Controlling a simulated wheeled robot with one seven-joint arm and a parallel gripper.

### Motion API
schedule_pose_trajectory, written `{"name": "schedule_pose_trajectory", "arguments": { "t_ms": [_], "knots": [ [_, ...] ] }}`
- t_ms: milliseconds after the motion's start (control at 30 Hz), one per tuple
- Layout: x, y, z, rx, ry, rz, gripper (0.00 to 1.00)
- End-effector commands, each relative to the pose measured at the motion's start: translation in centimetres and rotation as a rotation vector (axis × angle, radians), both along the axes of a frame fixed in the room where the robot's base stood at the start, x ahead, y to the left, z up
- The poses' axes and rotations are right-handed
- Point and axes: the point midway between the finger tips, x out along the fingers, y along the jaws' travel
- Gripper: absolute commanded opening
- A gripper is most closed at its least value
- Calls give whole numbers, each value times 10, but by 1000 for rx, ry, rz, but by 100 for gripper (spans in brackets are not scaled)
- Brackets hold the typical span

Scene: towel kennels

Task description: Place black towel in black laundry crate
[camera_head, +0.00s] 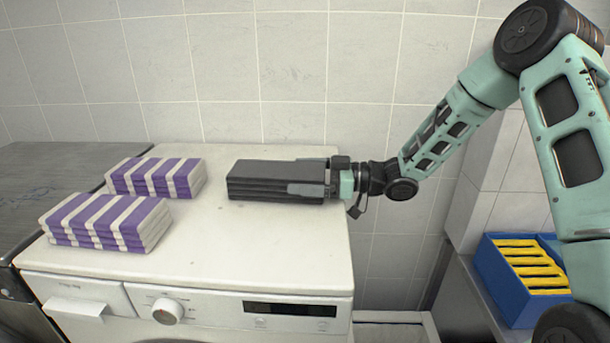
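A folded black towel (262,181) lies on the white top of the washing machine (235,240), right of its middle. My gripper (312,180) reaches in from the right, level with the towel, with its fingers along the towel's right end. One finger shows on the near side of the towel. The far finger is mostly hidden, so I cannot tell whether the fingers press on the towel. No black laundry crate shows in this view.
Two folded purple-and-white striped towels (106,221) (156,177) lie on the left of the machine top. A blue crate (508,290) with yellow slats or folded yellow cloths stands lower right. A tiled wall (290,60) closes the back. A dark counter (55,180) is at left.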

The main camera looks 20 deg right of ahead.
Motion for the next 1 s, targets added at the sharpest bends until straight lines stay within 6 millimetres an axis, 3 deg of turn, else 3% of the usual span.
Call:
{"name": "schedule_pose_trajectory", "arguments": {
  "t_ms": [133, 267, 800, 1000],
  "knots": [
    [0, -1, -2, 0, 1, -1, 100],
    [-7, -17, -5, -3, -1, -3, 100],
    [-56, -123, -5, -3, -1, -5, 100],
    [-68, -149, -3, -1, 0, -2, 100]
  ]
}}
